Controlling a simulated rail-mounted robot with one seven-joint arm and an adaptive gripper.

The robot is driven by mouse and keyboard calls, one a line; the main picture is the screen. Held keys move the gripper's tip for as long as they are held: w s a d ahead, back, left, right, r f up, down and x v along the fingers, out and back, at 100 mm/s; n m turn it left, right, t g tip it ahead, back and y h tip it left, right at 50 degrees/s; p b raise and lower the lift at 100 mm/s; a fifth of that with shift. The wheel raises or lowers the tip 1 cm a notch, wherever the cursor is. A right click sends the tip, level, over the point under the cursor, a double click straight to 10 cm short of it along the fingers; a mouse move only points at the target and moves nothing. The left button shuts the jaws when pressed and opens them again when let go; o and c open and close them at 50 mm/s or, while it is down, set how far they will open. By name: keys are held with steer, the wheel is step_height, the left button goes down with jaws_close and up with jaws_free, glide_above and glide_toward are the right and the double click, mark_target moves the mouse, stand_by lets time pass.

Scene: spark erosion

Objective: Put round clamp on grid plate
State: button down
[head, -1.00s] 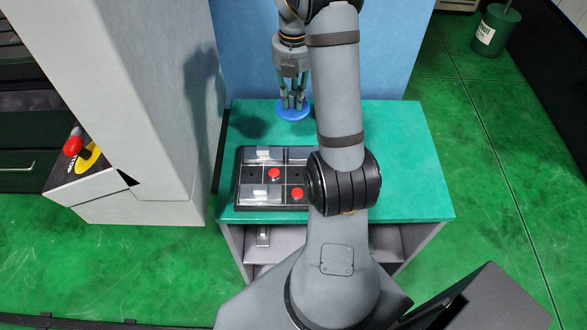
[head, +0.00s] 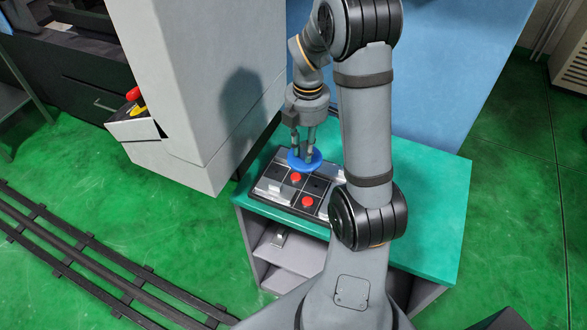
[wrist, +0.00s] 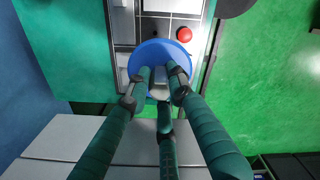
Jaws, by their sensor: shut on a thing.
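The round clamp is a blue disc (head: 303,163) under my gripper (head: 304,152), whose fingers are shut on its middle. The blue disc also shows in the wrist view (wrist: 158,46), with my fingers (wrist: 161,76) meeting at a pale part at its centre. The grid plate (head: 318,186) is a dark board with square cells, some holding clear or grey blocks and red round knobs. The disc is over the plate's far side and hides part of it. I cannot tell whether the disc touches the plate. In the wrist view the plate (wrist: 124,28) lies beyond the disc.
The plate lies on a green-topped table (head: 425,235) with open shelves below. A tall grey cabinet (head: 190,80) stands close on the left. A blue panel (head: 440,90) rises behind the table. The tabletop right of my arm is clear.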

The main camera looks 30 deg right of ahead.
steer(key=shift+w+a+f+p, duration=0.7)
steer(key=shift+w+f, duration=0.75)
steer(key=shift+f, duration=0.15)
steer(key=shift+w+a+f+p, duration=0.7)
steer(key=shift+w+f, duration=0.8)
steer(key=shift+f, duration=0.15)
steer(key=shift+w+a+f+p, duration=0.7)
steer(key=shift+w+f, duration=0.75)
steer(key=shift+f, duration=0.15)
steer(key=shift+f, duration=0.1)
steer(key=shift+f+b, duration=0.15)
steer(key=shift+b, duration=0.2)
steer(key=c, duration=1.6)
jaws_free()
steer(key=shift+s, duration=0.1)
steer(key=shift+o, duration=0.3)
step_height(320, 180, up, 12)
steer(key=b, duration=0.2)
steer(key=shift+r, duration=0.25)
